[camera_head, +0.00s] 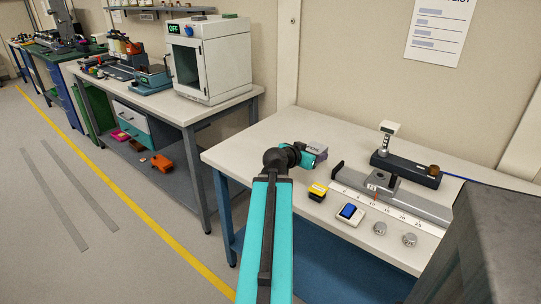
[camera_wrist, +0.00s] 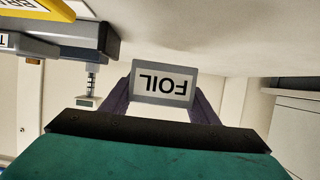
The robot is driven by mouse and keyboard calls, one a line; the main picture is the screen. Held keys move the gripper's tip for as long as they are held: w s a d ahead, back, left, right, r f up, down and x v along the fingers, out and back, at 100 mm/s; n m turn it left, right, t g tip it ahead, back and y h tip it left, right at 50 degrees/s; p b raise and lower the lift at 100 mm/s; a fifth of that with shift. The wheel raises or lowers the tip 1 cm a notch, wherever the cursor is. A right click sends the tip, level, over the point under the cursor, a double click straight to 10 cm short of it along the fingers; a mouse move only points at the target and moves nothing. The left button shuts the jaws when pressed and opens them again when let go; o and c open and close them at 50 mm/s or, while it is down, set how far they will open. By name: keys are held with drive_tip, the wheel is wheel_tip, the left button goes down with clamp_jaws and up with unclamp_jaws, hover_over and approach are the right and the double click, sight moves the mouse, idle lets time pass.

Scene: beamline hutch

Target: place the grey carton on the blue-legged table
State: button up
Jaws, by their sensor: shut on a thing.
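The grey carton (camera_head: 317,146), with a white label reading FOIL, is between the fingers of my gripper (camera_head: 304,155). In the wrist view the carton (camera_wrist: 164,82) shows upside down, with a dark finger on each side of it. My gripper is shut on it. The blue-legged table (camera_head: 252,150) has a pale top, and the carton is over or on its rear middle part. I cannot tell whether the carton touches the top. My arm hides part of the table's front left.
A yellow block (camera_head: 318,191), a blue-buttoned box (camera_head: 350,213) and two silver knobs (camera_head: 379,228) lie to the right of my arm. A scaled rail (camera_head: 405,203) and a dark instrument (camera_head: 407,169) stand further right. The table's left rear is bare.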

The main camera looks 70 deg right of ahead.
drive_tip(key=shift+s, duration=0.4)
drive_tip(key=shift+w, duration=0.1)
drive_tip(key=w+d, duration=0.2)
drive_tip(key=w, duration=0.2)
drive_tip(key=w+d+f+p, duration=0.1)
drive_tip(key=w+d, duration=0.2)
drive_tip(key=w, duration=0.2)
drive_tip(key=w+d+p, duration=0.1)
drive_tip(key=w+d, duration=0.2)
drive_tip(key=w, duration=0.1)
drive_tip(key=shift+w+d+f, duration=0.2)
drive_tip(key=shift+d+f, duration=0.05)
drive_tip(key=shift+f, duration=0.05)
drive_tip(key=shift+f, duration=0.1)
drive_tip(key=shift+f, duration=1.7)
drive_tip(key=shift+f, duration=0.1)
